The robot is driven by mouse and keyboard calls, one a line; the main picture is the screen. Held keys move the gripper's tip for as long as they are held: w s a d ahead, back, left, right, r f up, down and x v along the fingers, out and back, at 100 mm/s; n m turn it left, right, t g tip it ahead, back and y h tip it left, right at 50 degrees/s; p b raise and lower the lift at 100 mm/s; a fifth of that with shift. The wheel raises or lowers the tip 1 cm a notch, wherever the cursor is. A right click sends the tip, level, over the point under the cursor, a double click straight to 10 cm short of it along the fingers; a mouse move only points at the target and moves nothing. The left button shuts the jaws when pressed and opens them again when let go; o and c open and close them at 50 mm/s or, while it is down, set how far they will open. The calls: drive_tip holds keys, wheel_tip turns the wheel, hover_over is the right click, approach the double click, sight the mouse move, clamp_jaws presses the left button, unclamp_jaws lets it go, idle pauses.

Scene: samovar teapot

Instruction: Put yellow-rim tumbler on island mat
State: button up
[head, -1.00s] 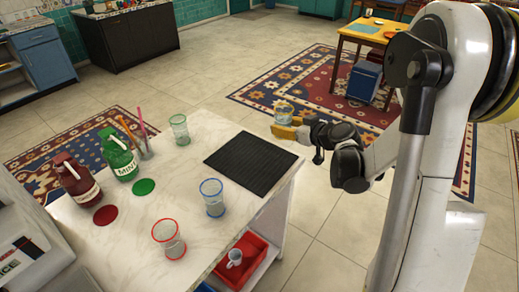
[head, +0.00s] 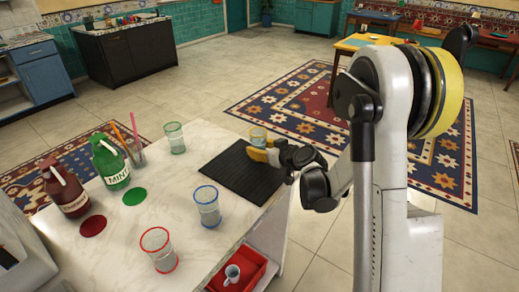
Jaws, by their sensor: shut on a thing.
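The yellow-rim tumbler (head: 258,137) is a small clear glass, upright in my gripper (head: 261,150), which is shut on it. It shows over the far right part of the black ribbed island mat (head: 228,178). I cannot tell whether its base touches the mat or hangs a little above it, as the yellow fingertips hide its lower part. The mat lies flat at the right side of the white marble island top and is otherwise bare.
A blue-rim tumbler (head: 207,207), a red-rim tumbler (head: 159,250) and a green-rim tumbler (head: 175,138) stand around the mat. A green mint bottle (head: 110,165), a red bottle (head: 66,188) and a cup of straws (head: 136,155) stand left. A red bin (head: 240,268) sits below.

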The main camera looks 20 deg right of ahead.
drive_tip(key=shift+f, duration=0.15)
drive_tip(key=o, duration=1.1)
